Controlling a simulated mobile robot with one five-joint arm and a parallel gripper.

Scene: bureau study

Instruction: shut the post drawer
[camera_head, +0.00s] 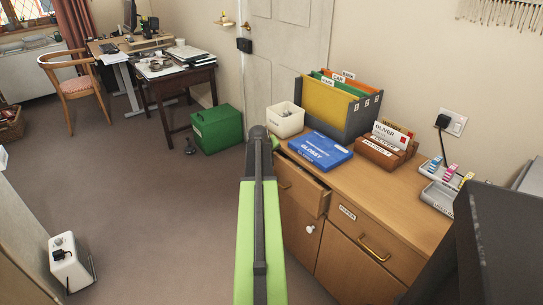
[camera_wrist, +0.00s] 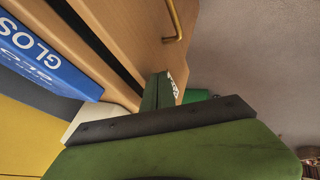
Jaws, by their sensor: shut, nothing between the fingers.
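The post drawer (camera_head: 302,187) is at the left end of the wooden sideboard and stands partly pulled out. In the wrist view its wooden front (camera_wrist: 140,45) carries a brass handle (camera_wrist: 172,20), with a dark gap between the front and the sideboard top. A white label (camera_wrist: 173,86) on the front is partly covered by my fingers. My gripper (camera_wrist: 158,90) is shut and empty, with its green fingertips at the drawer front beside the label. I cannot tell whether they touch it. In the head view my green and black arm hides most of the gripper and the drawer's left part.
On the sideboard top (camera_head: 400,188) are a blue box (camera_head: 320,152), a white bin (camera_head: 285,120), a folder rack (camera_head: 340,105) and a card holder (camera_head: 387,148). A neighbouring front with a brass handle (camera_head: 374,248) is shut. A green box (camera_head: 217,129) stands on the floor. Open carpet lies left.

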